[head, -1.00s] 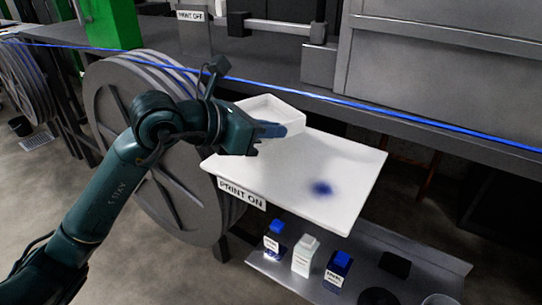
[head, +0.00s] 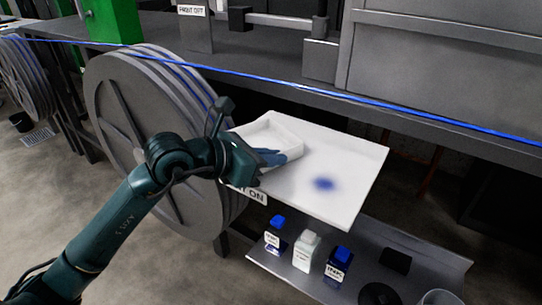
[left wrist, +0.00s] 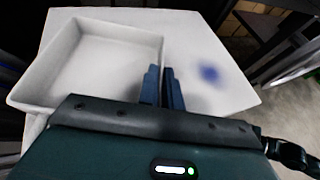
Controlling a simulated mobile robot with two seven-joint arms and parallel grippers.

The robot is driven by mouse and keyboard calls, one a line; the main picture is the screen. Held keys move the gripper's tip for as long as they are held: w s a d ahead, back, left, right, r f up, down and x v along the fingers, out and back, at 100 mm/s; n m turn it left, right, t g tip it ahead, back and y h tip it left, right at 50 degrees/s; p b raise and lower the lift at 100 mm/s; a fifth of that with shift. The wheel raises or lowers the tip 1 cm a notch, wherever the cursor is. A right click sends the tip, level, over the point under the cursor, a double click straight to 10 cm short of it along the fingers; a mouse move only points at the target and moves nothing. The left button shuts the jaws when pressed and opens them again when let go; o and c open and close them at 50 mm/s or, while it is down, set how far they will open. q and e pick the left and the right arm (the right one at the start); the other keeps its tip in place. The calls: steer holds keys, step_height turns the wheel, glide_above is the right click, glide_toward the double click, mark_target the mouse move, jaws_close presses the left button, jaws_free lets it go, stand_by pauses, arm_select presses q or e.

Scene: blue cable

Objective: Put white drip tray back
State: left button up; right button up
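The white drip tray (head: 287,130) is a shallow square tray over the left part of a white board (head: 345,160). I cannot tell whether it rests on the board or is just above it. My left gripper (head: 272,158) is at the tray's near side, its blue fingers close together on the wall. In the left wrist view the tray (left wrist: 60,98) lies left of the fingers (left wrist: 162,88), which appear shut on its right wall. A blue ink stain (head: 324,184) marks the board right of the tray. My right gripper is not in view.
Several ink bottles (head: 307,250) stand on a lower metal shelf (head: 300,283) below the board. A large grey reel (head: 115,120) is at the left. A blue cable (head: 300,82) runs across behind. The right part of the board is free.

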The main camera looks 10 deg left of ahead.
arm_select(q)
steer(key=o, duration=0.4)
